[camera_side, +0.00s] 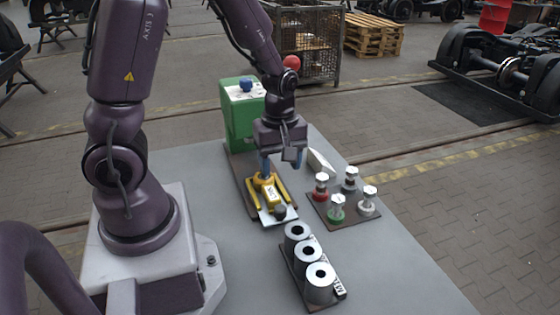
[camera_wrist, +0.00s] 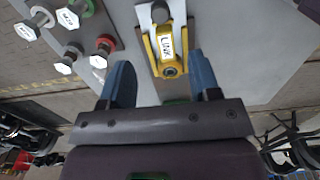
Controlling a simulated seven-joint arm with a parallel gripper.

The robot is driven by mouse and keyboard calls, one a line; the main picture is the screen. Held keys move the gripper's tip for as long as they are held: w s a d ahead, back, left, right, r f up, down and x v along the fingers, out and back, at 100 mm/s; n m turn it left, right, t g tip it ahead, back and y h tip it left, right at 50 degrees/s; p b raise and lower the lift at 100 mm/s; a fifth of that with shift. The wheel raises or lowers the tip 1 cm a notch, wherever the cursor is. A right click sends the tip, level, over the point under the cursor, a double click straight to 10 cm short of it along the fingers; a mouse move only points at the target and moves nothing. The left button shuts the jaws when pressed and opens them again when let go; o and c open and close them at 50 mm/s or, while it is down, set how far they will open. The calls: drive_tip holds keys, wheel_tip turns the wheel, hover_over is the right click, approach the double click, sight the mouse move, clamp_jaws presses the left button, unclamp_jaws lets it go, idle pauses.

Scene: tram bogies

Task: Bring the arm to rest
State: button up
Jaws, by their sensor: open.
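My gripper (camera_side: 281,162) is open and empty, with its two blue fingers spread and pointing down at the grey table (camera_side: 400,270). It hangs over the far end of a yellow piece (camera_side: 268,190). In the wrist view the yellow piece (camera_wrist: 167,45), labelled LINK, lies on a light plate between and beyond the fingertips. A dark round knob or pin (camera_side: 280,212) stands at its near end. I cannot tell the exact height of the fingers above it.
A green block (camera_side: 238,125) with a blue knob stands behind my gripper. To the right, several bolt-like pieces with coloured rings stand on a brown plate (camera_side: 330,219). Three grey hollow cylinders (camera_side: 319,284) stand nearer. The table's right front is clear. A wire cage (camera_side: 318,50) stands beyond.

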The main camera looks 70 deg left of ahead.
drive_tip(key=s+d+r+m+t, duration=0.2)
drive_tip(key=s+d+r+m, duration=0.1)
drive_tip(key=r+m, duration=0.6)
drive_tip(key=s+d+r+m+t, duration=0.3)
drive_tip(key=s+d+r+m, duration=0.1)
drive_tip(key=r+m, duration=0.5)
drive_tip(key=shift+s+d+r+t, duration=0.2)
drive_tip(key=shift+d+r+t, duration=0.1)
drive_tip(key=shift+d+r, duration=0.45)
drive_tip(key=shift+d+f, duration=0.1)
drive_tip(key=shift+f, duration=0.05)
idle(1.9)
